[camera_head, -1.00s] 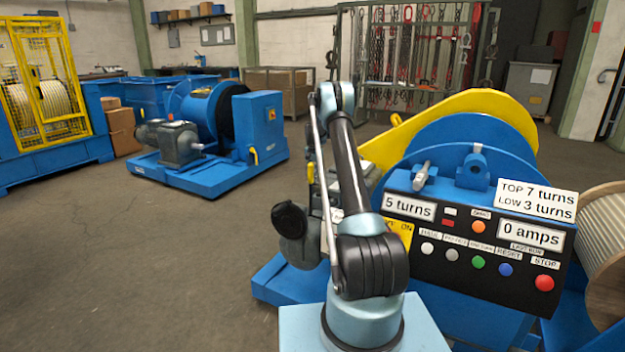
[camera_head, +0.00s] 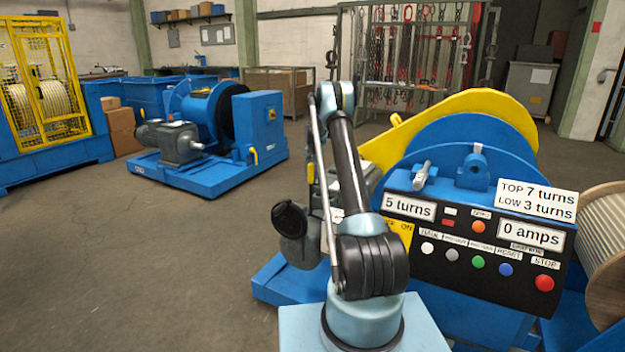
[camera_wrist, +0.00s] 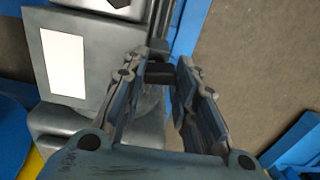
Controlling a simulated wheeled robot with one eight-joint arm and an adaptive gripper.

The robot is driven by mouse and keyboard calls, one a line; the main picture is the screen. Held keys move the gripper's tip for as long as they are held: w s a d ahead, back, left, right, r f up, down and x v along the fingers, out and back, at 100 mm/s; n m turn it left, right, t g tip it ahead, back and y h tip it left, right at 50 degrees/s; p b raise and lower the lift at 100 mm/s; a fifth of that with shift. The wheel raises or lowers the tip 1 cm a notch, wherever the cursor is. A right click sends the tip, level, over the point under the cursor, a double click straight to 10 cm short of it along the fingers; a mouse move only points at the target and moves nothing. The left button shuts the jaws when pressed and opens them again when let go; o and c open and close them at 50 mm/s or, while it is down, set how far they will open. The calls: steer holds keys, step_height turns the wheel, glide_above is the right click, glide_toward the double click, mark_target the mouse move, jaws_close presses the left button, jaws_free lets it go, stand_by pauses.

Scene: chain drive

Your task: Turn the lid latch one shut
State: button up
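In the wrist view my gripper (camera_wrist: 160,64) is open, with its two fingers apart. A small dark block (camera_wrist: 159,73) shows between the fingertips, with a gap on its right side. I cannot tell whether it is the lid latch or whether the left finger touches it. A grey housing (camera_wrist: 85,62) with a blank white plate (camera_wrist: 63,60) lies to the left of the fingers. In the head view my arm hides the gripper and the latch area. The yellow guard (camera_head: 480,103) stands behind the blue wheel there.
The control panel (camera_head: 475,245) reads 5 turns and 0 amps, close to the right of my arm. A grey motor (camera_head: 300,248) is left of the arm. A rope drum (camera_head: 603,250) stands at the far right. The floor (camera_head: 160,265) at left is clear.

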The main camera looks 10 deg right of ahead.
steer(key=shift+a+r, duration=0.35)
steer(key=shift+r, duration=0.1)
steer(key=shift+o, duration=0.3)
steer(key=r, duration=0.7)
steer(key=shift+s+d+r, duration=0.1)
steer(key=shift+s, duration=0.1)
steer(key=shift+w+d+r, duration=0.1)
steer(key=shift+w+d, duration=0.05)
steer(key=shift+w, duration=0.2)
step_height(320, 180, up, 4)
steer(key=shift+s+d+f, duration=0.1)
steer(key=shift+s+f, duration=0.05)
steer(key=shift+f, duration=0.05)
